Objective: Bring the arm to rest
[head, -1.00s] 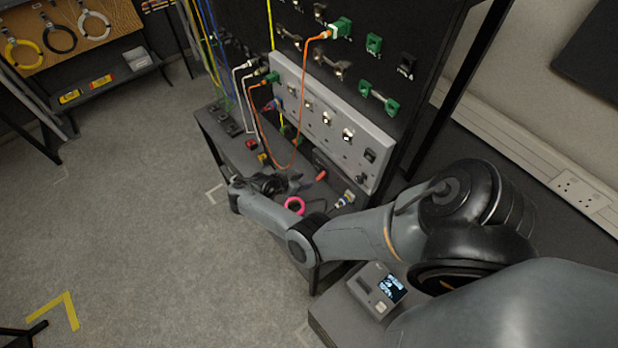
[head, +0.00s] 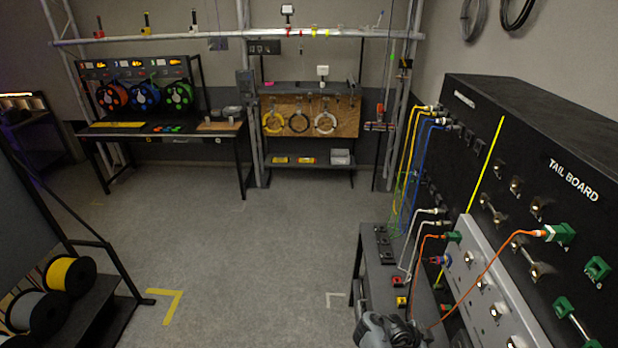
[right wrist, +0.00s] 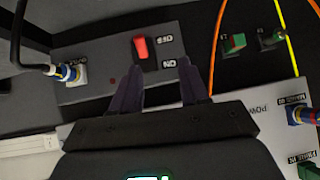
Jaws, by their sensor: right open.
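My right gripper (right wrist: 158,68) is open, its two dark fingers apart with nothing seen between them. In the right wrist view it is in front of a grey switch box with a red rocker switch (right wrist: 141,47) marked ON and OFF. I cannot tell whether the fingers touch the box. In the head view only a grey and black piece of my right arm (head: 385,330) shows at the bottom edge, by the bench beside the tail board (head: 540,150). My left gripper is in neither view.
An orange cable (head: 483,273) loops in front of the grey panel (head: 500,300) on the tail board. In the right wrist view a plugged black cable (right wrist: 18,45) is at the left. Open floor (head: 250,260) lies left of the bench. A cable-spool rack (head: 75,300) stands at lower left.

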